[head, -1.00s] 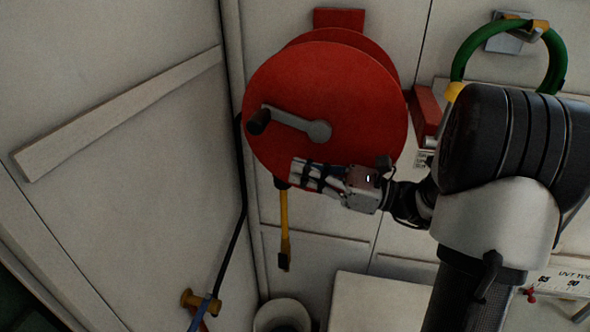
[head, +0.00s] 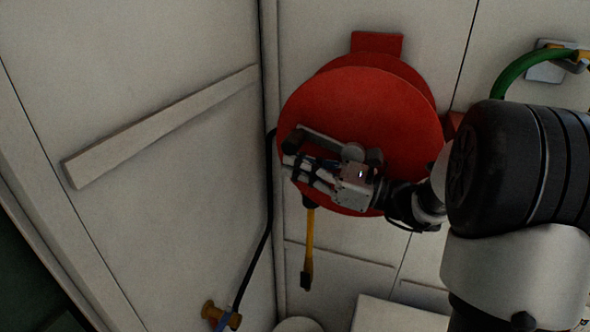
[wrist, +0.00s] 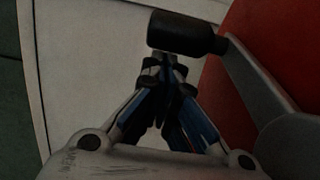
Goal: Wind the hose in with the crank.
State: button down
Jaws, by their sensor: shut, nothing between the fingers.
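The red hose reel (head: 390,105) is mounted on the back wall. Its grey crank arm (head: 322,138) points left and slightly up, with a black handle (head: 293,141) at its outer end. A yellow hose end (head: 309,235) with a dark tip hangs below the reel. My gripper (head: 288,166) is in front of the reel, just below the handle, and covers part of the crank. In the wrist view my gripper's fingers (wrist: 167,65) are shut and empty. The handle (wrist: 185,33) is just beyond the fingertips there; whether they touch it I cannot tell.
A black line runs down the wall corner to a brass fitting (head: 220,316). A slanted pale rail (head: 160,125) is on the left wall. A green hose loop (head: 522,70) hangs at the upper right. A white bin (head: 298,325) and pale box (head: 395,315) stand below.

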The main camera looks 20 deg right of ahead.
jog(key=shift+s+r, duration=0.1)
jog(key=r+p, duration=0.1)
jog(key=p, duration=0.1)
jog(key=shift+r+p, duration=0.2)
jog(key=shift+p, duration=0.2)
